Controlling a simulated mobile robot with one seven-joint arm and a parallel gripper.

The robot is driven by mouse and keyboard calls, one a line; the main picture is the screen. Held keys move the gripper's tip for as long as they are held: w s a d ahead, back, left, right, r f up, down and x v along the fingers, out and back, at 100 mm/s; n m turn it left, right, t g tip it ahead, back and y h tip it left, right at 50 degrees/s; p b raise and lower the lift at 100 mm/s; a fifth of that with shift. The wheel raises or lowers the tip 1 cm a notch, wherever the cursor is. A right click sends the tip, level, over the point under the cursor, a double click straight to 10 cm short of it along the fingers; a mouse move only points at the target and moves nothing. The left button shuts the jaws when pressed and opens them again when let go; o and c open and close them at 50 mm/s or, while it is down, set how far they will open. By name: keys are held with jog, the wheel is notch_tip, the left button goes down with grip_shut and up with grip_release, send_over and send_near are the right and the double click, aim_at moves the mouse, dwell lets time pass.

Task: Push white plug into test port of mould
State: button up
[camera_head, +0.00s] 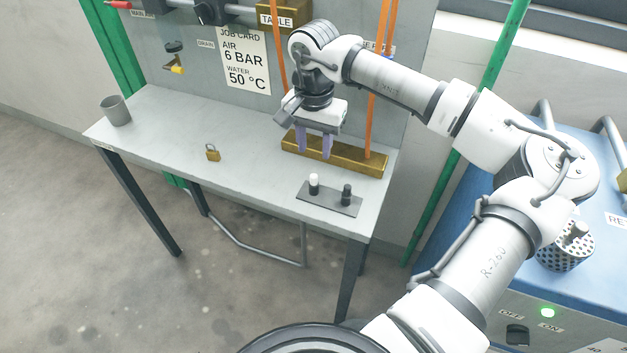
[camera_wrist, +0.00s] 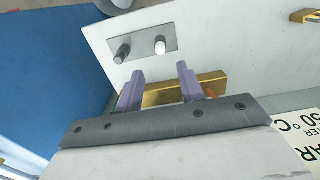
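The white plug (camera_head: 313,184) stands upright on a dark grey plate (camera_head: 329,200) near the table's right front, beside a black plug (camera_head: 346,194). In the wrist view the white plug (camera_wrist: 160,46) lies beyond the fingertips, with the black plug (camera_wrist: 122,53) left of it. My gripper (camera_head: 314,154) is open and empty above the table, over a long brass block (camera_head: 352,166); its purple fingers are apart in the wrist view (camera_wrist: 160,72). The brass block (camera_wrist: 210,86) shows partly behind the fingers there. I cannot make out a test port, or tell whether this block is the mould.
Orange hoses (camera_head: 384,60) run down to the brass block. A padlock (camera_head: 212,152) and a grey cup (camera_head: 115,110) stand on the grey table (camera_head: 165,125), whose middle is mostly clear. A blue machine (camera_head: 530,265) stands at the right.

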aim_at(314, 175)
notch_tip(314, 175, down, 9)
jog(key=b, duration=0.6)
jog(key=shift+b, duration=0.6)
dwell(1.1)
jog(key=shift+c, duration=0.5)
grip_shut()
jog(key=shift+r, duration=0.1)
jog(key=shift+r+p, duration=1.7)
jog(key=shift+r, duration=1.25)
